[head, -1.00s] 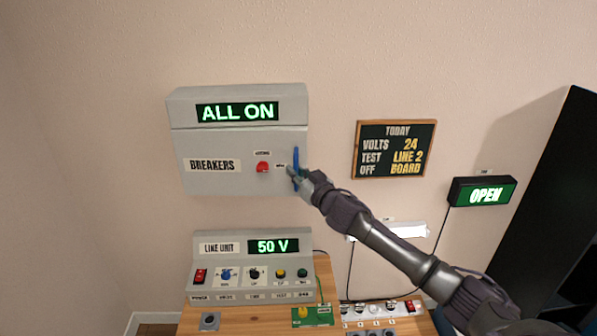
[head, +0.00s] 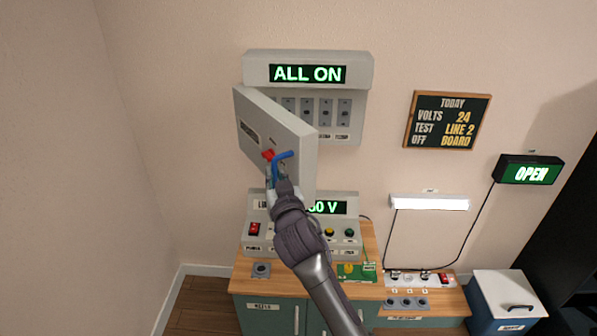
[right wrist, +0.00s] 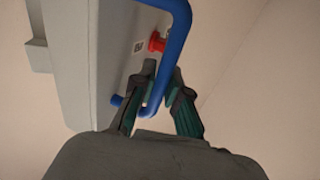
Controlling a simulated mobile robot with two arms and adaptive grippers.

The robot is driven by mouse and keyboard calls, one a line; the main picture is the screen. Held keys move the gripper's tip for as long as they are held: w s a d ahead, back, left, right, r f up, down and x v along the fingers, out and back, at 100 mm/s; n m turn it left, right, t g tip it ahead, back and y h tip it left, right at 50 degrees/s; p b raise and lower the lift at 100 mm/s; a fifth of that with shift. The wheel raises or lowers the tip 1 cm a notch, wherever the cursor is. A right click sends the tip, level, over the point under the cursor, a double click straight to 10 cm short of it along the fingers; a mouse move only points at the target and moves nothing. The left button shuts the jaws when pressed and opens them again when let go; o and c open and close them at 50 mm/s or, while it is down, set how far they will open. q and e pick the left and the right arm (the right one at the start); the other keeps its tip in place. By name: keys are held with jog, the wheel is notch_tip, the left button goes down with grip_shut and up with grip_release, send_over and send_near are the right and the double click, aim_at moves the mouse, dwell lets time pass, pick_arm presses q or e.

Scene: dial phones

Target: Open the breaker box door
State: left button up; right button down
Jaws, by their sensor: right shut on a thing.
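The grey breaker box (head: 308,72) is on the wall under its "ALL ON" display. Its door (head: 255,115) is swung part way open on its left side and stands out from the wall. Several breaker switches (head: 326,112) show behind it. My right gripper (head: 272,172) is shut on the blue door handle (head: 284,156). In the right wrist view the gripper fingers (right wrist: 162,95) close around the lower part of the blue handle (right wrist: 180,40). A red knob (head: 268,154) is on the door beside the handle; it also shows in the right wrist view (right wrist: 157,42). My left gripper is not in view.
The line unit (head: 345,240) stands on a wooden bench (head: 235,268) below the door, partly hidden by my right arm. A chalkboard (head: 448,122) and a lit "OPEN" sign (head: 530,171) hang to the right. The wall left of the door is clear.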

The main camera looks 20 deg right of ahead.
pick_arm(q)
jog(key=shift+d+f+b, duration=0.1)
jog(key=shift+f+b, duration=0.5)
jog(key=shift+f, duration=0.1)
pick_arm(e)
jog(key=a, duration=0.2)
jog(key=w+a, duration=0.1)
jog(key=a, duration=0.2)
jog(key=shift+a, duration=0.15)
